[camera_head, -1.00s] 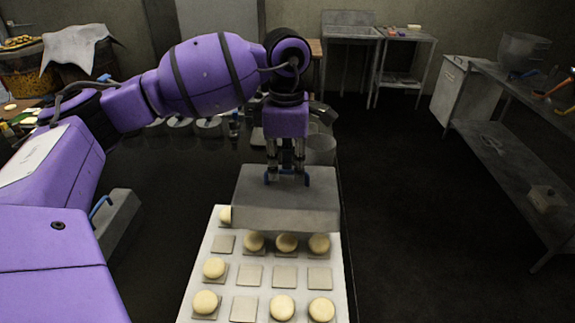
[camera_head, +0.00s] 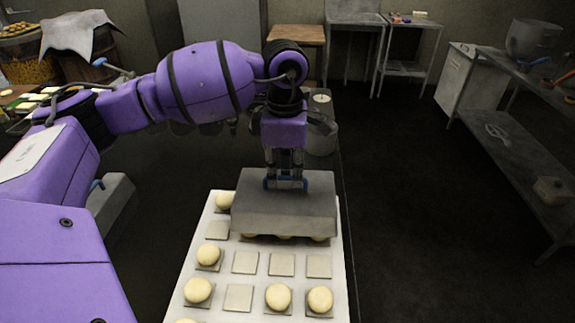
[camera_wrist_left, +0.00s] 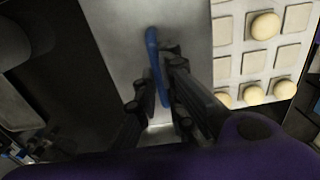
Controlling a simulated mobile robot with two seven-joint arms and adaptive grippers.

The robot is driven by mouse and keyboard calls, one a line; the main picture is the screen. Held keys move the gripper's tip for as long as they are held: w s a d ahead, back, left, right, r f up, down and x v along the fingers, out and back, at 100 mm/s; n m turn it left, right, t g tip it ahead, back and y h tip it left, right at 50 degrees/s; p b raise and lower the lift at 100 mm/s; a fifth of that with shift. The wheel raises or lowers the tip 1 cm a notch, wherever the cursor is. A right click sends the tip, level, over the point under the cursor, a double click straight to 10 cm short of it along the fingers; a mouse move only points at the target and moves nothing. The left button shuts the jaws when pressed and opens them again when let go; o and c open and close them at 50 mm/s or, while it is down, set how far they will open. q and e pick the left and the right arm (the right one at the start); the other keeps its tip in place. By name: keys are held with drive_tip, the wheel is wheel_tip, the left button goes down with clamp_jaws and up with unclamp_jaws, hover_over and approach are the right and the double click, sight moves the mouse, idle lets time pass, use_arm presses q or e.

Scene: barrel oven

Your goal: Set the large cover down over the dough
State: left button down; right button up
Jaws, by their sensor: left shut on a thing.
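The large cover (camera_head: 285,212) is a grey metal box with a blue handle (camera_wrist_left: 153,50) on top. My left gripper (camera_head: 285,184) is shut on that handle from above. The cover is level over the far part of a white tray (camera_head: 197,262). Pale round dough pieces sit on square pads there; the lower edges of a few show under the cover's front edge. One dough ball (camera_head: 225,200) stands uncovered just left of it. Whether the cover touches the tray cannot be told. Other dough (camera_head: 278,297) lies in the nearer rows, among empty pads. My right gripper is not in view.
A smaller grey cover with a blue handle (camera_head: 110,205) stands left of the tray. A grey container (camera_head: 321,138) is behind my gripper near the dark counter's right edge. A metal shelf (camera_head: 510,150) with a pot stands across open floor at right.

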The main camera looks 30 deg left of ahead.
sight(285, 190)
use_arm(q)
drive_tip(key=shift+f+b, duration=0.75)
drive_tip(key=shift+f, duration=1.4)
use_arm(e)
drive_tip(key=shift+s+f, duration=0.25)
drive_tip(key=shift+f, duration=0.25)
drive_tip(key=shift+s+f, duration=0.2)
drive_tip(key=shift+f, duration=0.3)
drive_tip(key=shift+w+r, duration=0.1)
use_arm(q)
drive_tip(key=shift+f+b, duration=0.4)
drive_tip(key=shift+f, duration=0.1)
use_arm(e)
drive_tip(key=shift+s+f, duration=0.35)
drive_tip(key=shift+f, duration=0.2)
use_arm(q)
drive_tip(key=c, duration=1.8)
unclamp_jaws()
drive_tip(key=shift+o, duration=0.2)
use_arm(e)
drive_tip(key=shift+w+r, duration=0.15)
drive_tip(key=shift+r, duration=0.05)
